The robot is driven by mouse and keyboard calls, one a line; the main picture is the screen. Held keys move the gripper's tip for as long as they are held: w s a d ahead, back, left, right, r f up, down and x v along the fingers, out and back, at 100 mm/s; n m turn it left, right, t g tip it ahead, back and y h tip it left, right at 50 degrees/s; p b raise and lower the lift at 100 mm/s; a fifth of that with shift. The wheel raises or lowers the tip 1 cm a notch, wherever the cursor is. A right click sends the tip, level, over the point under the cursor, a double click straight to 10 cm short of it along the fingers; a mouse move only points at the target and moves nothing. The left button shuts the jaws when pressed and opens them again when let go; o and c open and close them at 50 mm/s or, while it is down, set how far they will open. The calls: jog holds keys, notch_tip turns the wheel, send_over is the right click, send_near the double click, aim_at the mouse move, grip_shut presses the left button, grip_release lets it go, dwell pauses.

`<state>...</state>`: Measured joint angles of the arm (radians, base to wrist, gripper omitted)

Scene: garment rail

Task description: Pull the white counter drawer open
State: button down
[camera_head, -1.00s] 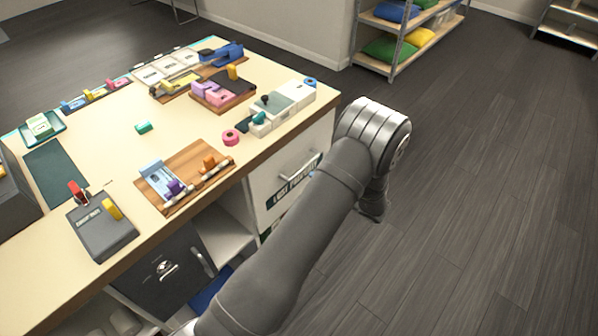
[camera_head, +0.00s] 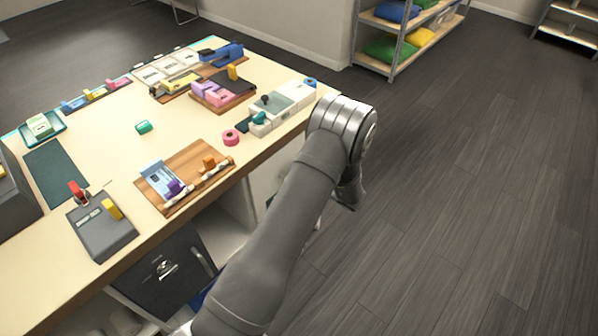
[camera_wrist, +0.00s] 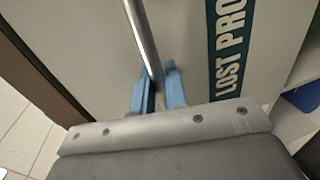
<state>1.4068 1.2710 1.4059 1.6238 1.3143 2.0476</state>
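The white counter drawer (camera_head: 264,184) is in the counter's right side, mostly hidden behind my arm in the head view. In the wrist view its pale front (camera_wrist: 190,40) fills much of the picture, with a dark label reading "LOST PRO". Its metal bar handle (camera_wrist: 142,38) runs down from the top edge to between the blue fingers of my gripper (camera_wrist: 156,88). The fingers are slightly apart, one on each side of the bar. I cannot tell whether they clamp it. The head view hides my fingertips and the handle.
The counter top (camera_head: 110,155) holds several small items, including a wooden board (camera_head: 190,195) and a dark grey box (camera_head: 102,228). A dark cabinet door (camera_head: 165,275) is below, left of the drawer. Open floor (camera_head: 460,210) lies to the right. A shelf rack (camera_head: 400,40) stands behind.

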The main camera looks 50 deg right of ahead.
jog(key=f+v, duration=0.3)
jog(key=v, duration=1.1)
jog(key=s+f+v, duration=0.1)
jog(key=f+v, duration=0.2)
jog(key=v, duration=1.1)
jog(key=shift+s, duration=0.35)
jog(key=shift+d+r, duration=0.1)
jog(key=shift+r, duration=0.05)
jog(key=c, duration=1.8)
grip_release()
jog(key=shift+s, duration=0.1)
jog(key=v, duration=1.7)
jog(key=shift+s, duration=0.1)
